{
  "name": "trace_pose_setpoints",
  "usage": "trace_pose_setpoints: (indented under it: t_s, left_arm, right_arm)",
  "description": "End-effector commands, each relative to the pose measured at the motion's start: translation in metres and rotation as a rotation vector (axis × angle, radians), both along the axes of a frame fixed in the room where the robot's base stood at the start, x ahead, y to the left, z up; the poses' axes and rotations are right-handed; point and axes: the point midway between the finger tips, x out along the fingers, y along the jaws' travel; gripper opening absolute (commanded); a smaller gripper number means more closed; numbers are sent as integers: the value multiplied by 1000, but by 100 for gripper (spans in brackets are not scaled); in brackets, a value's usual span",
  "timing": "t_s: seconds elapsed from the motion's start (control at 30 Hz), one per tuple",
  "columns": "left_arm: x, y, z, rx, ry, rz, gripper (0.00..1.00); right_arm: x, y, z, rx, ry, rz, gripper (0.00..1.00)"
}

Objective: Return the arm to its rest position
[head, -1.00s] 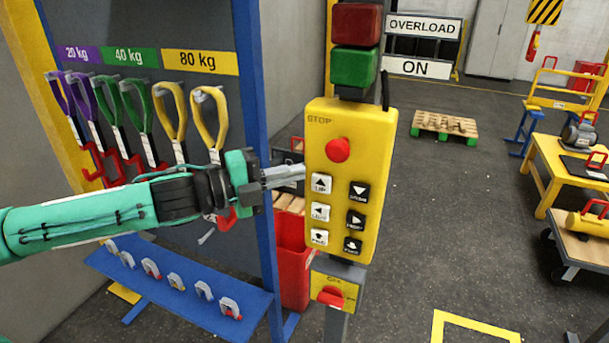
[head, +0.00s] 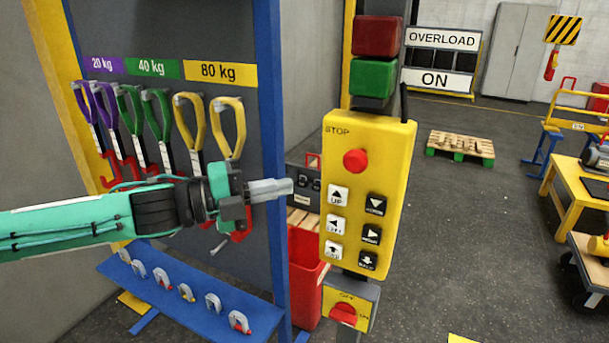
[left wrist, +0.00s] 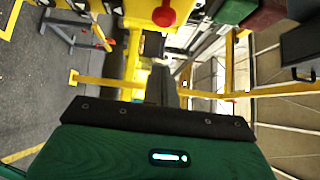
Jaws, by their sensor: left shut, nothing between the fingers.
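My left gripper (head: 290,186) is in the middle of the head view, its arm coming in from the left. Its fingers are shut with nothing between them. The tips point right, just left of the yellow control box (head: 370,190), and a small gap shows between them and its edge. The box has a red stop button (head: 355,161) and several white and black arrow buttons. In the left wrist view, the red button (left wrist: 164,16) and part of the yellow box show at the top. My right gripper is in neither view.
A blue-framed rack with coloured slings (head: 228,125) stands behind my left arm. A blue shelf with shackles (head: 187,292) is below it. A red bin (head: 306,290) and a red switch (head: 343,313) are under the gripper and box. Open floor lies to the right, with a pallet (head: 460,146).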

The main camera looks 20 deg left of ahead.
Motion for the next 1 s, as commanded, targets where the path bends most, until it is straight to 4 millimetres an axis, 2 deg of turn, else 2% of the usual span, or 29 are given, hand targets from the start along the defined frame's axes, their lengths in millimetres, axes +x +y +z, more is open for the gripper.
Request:
trace_pose_setpoints:
  t_s: [0.17, 0.27, 0.37, 0.47, 0.57, 0.6, 0.67, 0.73, 0.87, 1.0]
  left_arm:
    - [3, 1, -1, -3, 3, 3, 0]
    - [18, 5, -9, -22, 19, 20, 0]
    - [51, 15, -28, -65, 56, 62, 0]
    - [94, 31, -59, -129, 114, 128, 0]
    - [135, 49, -103, -199, 185, 208, 0]
    - [149, 57, -123, -225, 214, 243, 0]
    - [167, 68, -156, -268, 266, 296, 0]
    - [184, 82, -200, -317, 330, 363, 0]
    - [199, 106, -295, -401, 461, 497, 0]
    - [191, 126, -401, -475, 607, 641, 0]
  right_arm:
    - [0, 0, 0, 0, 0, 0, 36]
    - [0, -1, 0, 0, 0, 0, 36]
    - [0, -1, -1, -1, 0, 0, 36]
    - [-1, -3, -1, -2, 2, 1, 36]
    - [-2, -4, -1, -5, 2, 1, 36]
    - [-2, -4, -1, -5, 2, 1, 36]
    - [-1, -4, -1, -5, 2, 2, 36]
    - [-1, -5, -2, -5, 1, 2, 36]
    - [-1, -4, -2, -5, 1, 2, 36]
    - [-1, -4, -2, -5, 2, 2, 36]
